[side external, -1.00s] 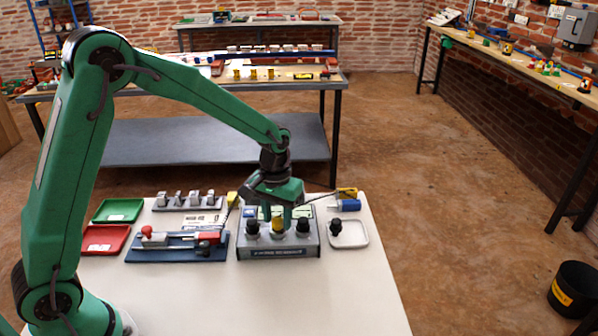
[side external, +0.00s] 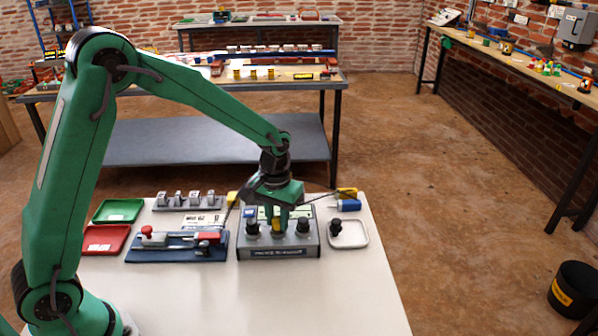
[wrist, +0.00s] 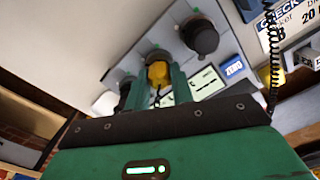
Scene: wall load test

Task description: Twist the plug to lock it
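The yellow plug (side external: 276,226) stands in the middle of the front row on a grey box (side external: 262,253), between two black knobs. It also shows in the wrist view (wrist: 158,73). My gripper (side external: 279,220) points down over the box. In the wrist view its two green fingers (wrist: 160,88) lie on either side of the plug and look closed against it. The plug's lower end and its seat are partly hidden, so I cannot tell its locking state.
Black knobs (side external: 252,228) (side external: 303,227) flank the plug closely. A white tray (side external: 349,241) with a black knob stands at right. A blue fixture (side external: 150,253) with a red clamp stands at left, near green (side external: 118,211) and red (side external: 106,240) trays.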

